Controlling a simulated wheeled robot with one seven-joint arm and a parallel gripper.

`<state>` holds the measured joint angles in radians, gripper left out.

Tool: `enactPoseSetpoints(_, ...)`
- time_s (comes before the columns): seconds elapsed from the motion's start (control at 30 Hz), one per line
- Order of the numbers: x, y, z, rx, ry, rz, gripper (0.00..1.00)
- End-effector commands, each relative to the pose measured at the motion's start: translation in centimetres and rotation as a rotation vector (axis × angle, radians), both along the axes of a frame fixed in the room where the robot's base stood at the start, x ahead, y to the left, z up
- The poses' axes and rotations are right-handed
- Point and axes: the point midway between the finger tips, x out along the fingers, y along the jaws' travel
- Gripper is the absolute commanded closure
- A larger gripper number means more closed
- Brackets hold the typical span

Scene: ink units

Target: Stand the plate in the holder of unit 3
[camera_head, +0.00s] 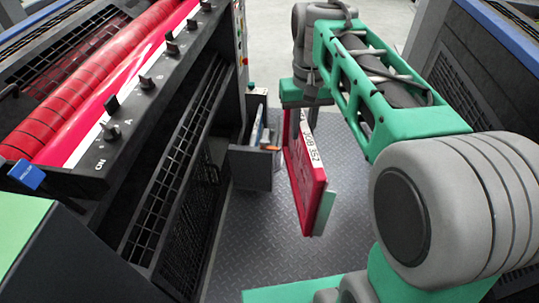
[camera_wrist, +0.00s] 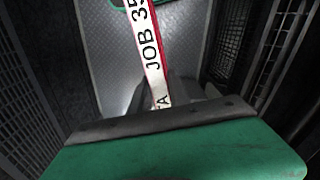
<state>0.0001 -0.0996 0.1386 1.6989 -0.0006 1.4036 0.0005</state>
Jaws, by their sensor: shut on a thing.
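A red plate (camera_head: 303,180) hangs upright below my gripper (camera_head: 304,102), over the aisle floor. A white strip reading "JOB 352", partly cut off, runs along its edge. A pale green edge shows at its lower right. The plate's labelled edge (camera_wrist: 151,48) also shows in the wrist view, running up from the dark bar of my gripper (camera_wrist: 160,121). My gripper is shut on the plate; the fingertips are mostly hidden. A grey open-topped holder (camera_head: 250,168) stands left of the plate, beside the machine, with a blue-white piece and an orange spot at its top. I see no unit number.
The machine (camera_head: 125,110) on the left has red rollers, a row of black knobs and a mesh side panel (camera_head: 185,190). Another dark machine (camera_head: 462,90) stands on the right, behind my arm. The tread-plate floor (camera_head: 255,245) between them is clear.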

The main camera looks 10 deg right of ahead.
Motion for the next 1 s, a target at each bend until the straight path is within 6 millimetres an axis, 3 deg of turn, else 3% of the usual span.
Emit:
enactPoseSetpoints(0.23, 0.0, 0.0, 0.4, 0.0, -0.002, 0.0, 1.0)
enactPoseSetpoints(0.5, -0.8, 0.0, 6.1, 0.0, 0.003, 0.0, 1.0)
enactPoseSetpoints(0.7, -1.6, 0.0, 8.7, 0.0, 0.001, 0.0, 1.0)
enactPoseSetpoints(1.0, -2.1, 0.0, 8.5, 0.0, -0.002, 0.0, 1.0)
